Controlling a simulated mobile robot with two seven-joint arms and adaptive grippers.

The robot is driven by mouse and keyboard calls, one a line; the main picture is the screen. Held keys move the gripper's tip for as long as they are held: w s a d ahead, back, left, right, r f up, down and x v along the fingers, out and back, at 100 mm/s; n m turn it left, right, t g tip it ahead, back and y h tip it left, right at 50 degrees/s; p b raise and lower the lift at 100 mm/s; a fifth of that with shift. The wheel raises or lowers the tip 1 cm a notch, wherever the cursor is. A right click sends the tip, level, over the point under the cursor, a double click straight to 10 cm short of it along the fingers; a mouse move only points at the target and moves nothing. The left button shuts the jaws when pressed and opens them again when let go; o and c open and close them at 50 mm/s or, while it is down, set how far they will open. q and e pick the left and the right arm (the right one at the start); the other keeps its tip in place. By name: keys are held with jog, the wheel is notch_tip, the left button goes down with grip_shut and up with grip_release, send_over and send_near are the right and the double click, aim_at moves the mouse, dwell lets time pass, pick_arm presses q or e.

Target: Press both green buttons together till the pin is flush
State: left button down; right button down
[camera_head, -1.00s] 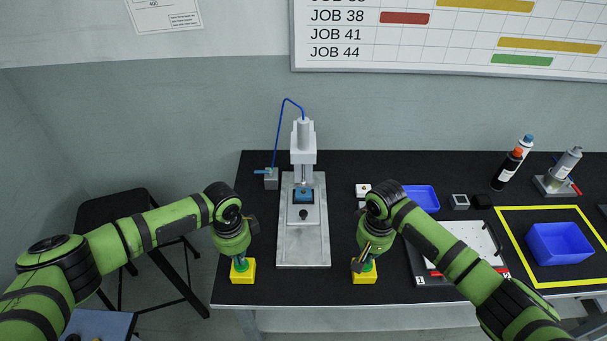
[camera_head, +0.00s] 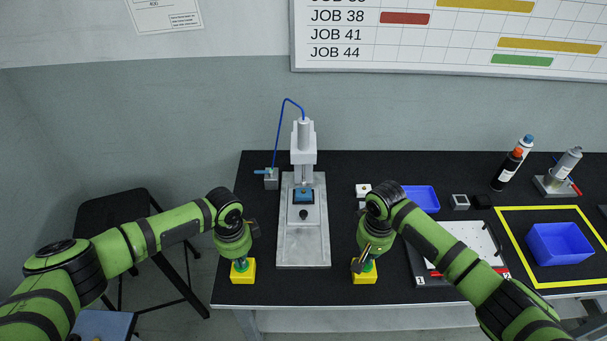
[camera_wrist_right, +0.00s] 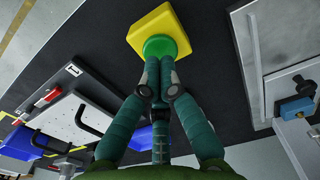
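Two yellow button boxes stand at the table's front edge, the left box (camera_head: 249,275) and the right box (camera_head: 372,277). My left gripper (camera_head: 240,264) points down onto the left box's top; its fingers are too small to tell open from shut, and they mostly hide that button. My right gripper (camera_wrist_right: 157,62) is shut and empty, its fingertips together at the right green button (camera_wrist_right: 160,47), apparently touching it. Between the boxes stands the grey press (camera_head: 303,140), its ram above a blue part (camera_head: 311,195) on the base. The pin is too small to make out.
A small valve block (camera_head: 271,182) with a blue hose stands left of the press. To the right are a blue tray (camera_head: 421,198), a white board (camera_head: 462,240) with black handles, a blue bin (camera_head: 560,243) inside yellow tape, and bottles (camera_head: 507,172).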

jog(key=shift+f, duration=0.95)
pick_arm(q)
jog(key=shift+f, duration=0.25)
jog(key=shift+s, duration=0.1)
pick_arm(e)
jog(key=shift+f, duration=0.3)
jog(key=shift+s, duration=0.1)
dwell(1.9)
